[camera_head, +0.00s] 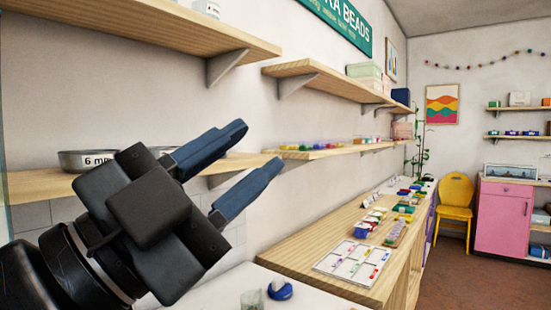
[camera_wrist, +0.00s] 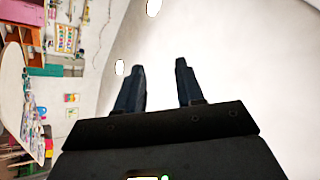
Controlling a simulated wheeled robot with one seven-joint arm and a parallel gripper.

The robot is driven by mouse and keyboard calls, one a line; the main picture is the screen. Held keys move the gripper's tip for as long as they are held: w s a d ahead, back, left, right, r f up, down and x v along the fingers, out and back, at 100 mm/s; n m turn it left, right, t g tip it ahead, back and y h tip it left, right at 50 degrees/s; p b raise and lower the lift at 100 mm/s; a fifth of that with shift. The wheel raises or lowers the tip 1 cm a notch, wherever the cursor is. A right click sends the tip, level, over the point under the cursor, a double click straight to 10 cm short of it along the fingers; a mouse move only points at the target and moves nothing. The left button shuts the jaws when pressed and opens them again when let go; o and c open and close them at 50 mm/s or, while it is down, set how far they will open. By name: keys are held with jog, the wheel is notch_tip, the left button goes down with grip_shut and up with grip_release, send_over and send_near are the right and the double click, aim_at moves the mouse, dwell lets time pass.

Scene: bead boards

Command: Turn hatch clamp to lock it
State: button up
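My gripper (camera_head: 258,160) is raised in the left half of the head view, in front of the wall shelves. Its two blue fingers are apart with nothing between them. In the wrist view the gripper (camera_wrist: 160,68) also shows open and empty, pointing toward a pale, bare surface with a few bright spots. I see no hatch clamp in either view.
Wooden shelves (camera_head: 150,28) line the wall on the left, close to my arm. A long wooden counter (camera_head: 300,238) holds bead trays (camera_head: 355,262). A yellow chair (camera_head: 455,195) and pink cabinet (camera_head: 503,215) stand at the back right. Brown floor (camera_head: 455,275) shows clear at lower right.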

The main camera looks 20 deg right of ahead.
jog(key=shift+d+f+m+g+h, duration=0.1)
jog(key=shift+d+m+g+h, duration=0.4)
jog(key=shift+d+h, duration=1.2)
jog(key=shift+d, duration=0.15)
jog(key=shift+c, duration=0.3)
